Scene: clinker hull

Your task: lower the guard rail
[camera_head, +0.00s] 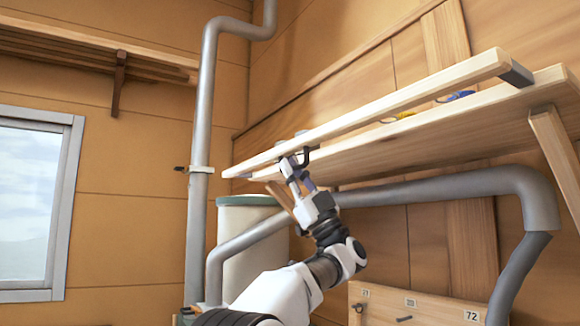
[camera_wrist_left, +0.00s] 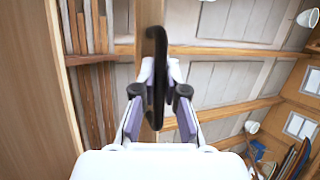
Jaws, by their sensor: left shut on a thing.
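The guard rail (camera_head: 400,102) is a long pale wooden bar along the front of the wall shelf (camera_head: 450,132). It stands a little above the shelf board, with a dark bracket at its right end. A dark handle (camera_head: 305,153) sits on the rail toward its left part. My left gripper (camera_head: 294,167) reaches up from below and is shut on this handle. In the left wrist view the black handle (camera_wrist_left: 158,75) stands between the two fingers (camera_wrist_left: 159,85). My right gripper is in neither view.
Blue and yellow items (camera_head: 456,96) lie on the shelf behind the rail. A thick grey pipe (camera_head: 440,190) runs below the shelf, and a vertical pipe (camera_head: 202,120) stands to the left. A pale cylinder (camera_head: 245,255) stands behind my arm. A wooden brace (camera_head: 556,160) supports the right end.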

